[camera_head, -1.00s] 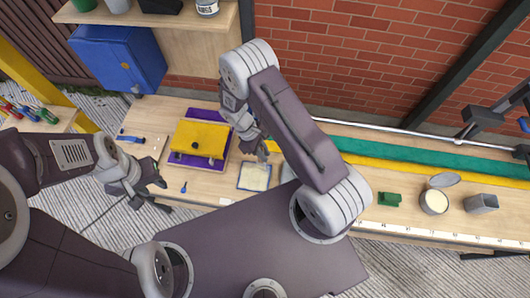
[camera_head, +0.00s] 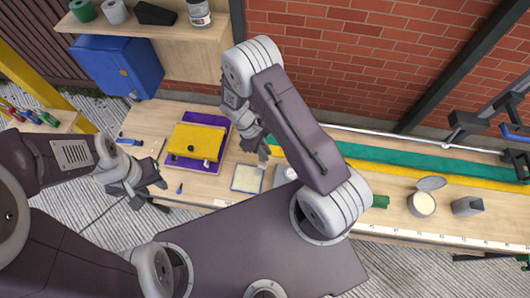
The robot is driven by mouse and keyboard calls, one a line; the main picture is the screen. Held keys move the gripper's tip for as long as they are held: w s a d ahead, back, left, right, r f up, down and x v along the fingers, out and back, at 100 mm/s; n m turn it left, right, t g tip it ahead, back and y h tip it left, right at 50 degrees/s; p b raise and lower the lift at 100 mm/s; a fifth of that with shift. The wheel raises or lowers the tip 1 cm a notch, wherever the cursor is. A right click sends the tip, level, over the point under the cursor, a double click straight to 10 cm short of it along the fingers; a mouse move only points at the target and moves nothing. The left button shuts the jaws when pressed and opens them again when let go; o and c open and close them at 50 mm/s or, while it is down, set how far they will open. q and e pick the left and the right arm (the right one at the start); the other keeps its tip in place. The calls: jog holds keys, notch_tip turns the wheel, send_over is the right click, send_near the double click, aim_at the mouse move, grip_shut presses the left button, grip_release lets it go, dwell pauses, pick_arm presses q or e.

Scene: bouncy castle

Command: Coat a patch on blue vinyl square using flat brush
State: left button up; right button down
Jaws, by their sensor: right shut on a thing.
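The blue vinyl square (camera_head: 235,189) lies flat on the workbench, with a cream coating covering most of it and a thin blue border showing. My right gripper (camera_head: 262,148) is just above and right of the square, shut on what looks like the flat brush (camera_head: 263,160). The brush is small and mostly hidden by the gripper, and I cannot tell whether its bristles touch anything. My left gripper (camera_head: 160,196) is open and empty at the bench's front left edge. An open tin of cream coating (camera_head: 421,204) stands at the right, its lid tilted behind it.
A round tin (camera_head: 285,174) is partly hidden behind my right arm. A grey container (camera_head: 468,206) stands at the far right. Green and yellow strips (camera_head: 400,160) run along the bench's back.

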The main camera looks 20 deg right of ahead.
jog(key=shift+s+d+r+p, duration=0.1)
jog(key=shift+d+r+p, duration=0.1)
jog(key=shift+r+p, duration=0.6)
jog(key=shift+a+r, duration=0.2)
jog(key=shift+r, duration=0.45)
jog(key=shift+d, duration=0.1)
